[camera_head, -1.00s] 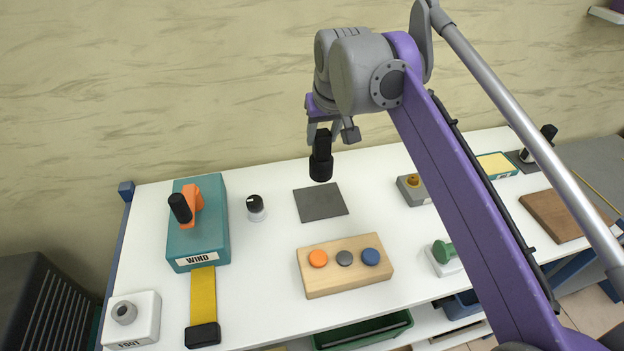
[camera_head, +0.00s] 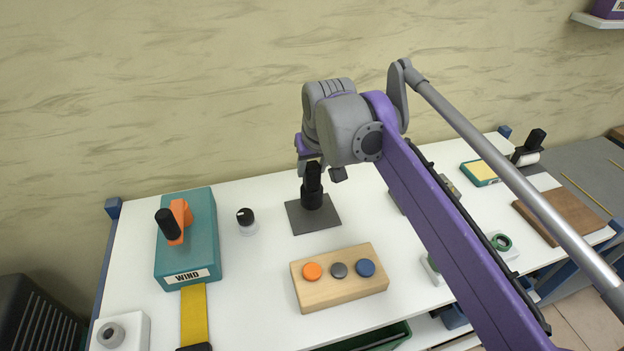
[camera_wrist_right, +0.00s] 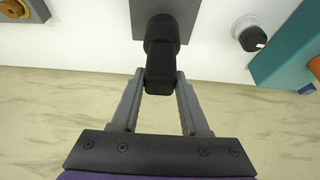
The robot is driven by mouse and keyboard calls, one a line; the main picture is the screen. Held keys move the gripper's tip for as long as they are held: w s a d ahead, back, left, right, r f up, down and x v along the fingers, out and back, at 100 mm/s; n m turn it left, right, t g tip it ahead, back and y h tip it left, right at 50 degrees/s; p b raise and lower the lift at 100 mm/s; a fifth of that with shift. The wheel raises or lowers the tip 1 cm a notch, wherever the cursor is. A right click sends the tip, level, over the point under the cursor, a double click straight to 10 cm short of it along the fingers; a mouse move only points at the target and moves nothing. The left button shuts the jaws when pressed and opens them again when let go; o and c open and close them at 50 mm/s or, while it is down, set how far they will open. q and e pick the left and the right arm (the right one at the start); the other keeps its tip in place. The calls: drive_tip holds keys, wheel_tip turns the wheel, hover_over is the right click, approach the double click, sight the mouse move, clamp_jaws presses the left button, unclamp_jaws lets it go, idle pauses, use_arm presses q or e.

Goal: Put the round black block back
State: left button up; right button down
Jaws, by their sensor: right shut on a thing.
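The round black block (camera_head: 312,198) has a wide round base and a narrower upright handle. It stands upright over the dark grey square pad (camera_head: 315,223), and I cannot tell whether its base touches the pad. My right gripper (camera_head: 320,172) is shut on the handle from above. In the right wrist view the fingers (camera_wrist_right: 160,85) lie on both sides of the black handle (camera_wrist_right: 161,72), with the round base and the grey pad (camera_wrist_right: 185,12) beyond. My left gripper is not in view.
A white-and-black knob (camera_head: 246,221) stands left of the pad. A teal WIND box (camera_head: 190,255) with an orange lever is farther left. A wooden block (camera_head: 335,290) with three coloured buttons lies in front. My right arm hides part of the white table's (camera_head: 262,262) right side.

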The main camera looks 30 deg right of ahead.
sight(312, 178)
drive_tip(key=shift+f, duration=1.4)
drive_tip(key=shift+f, duration=0.15)
drive_tip(key=shift+c, duration=2)
unclamp_jaws()
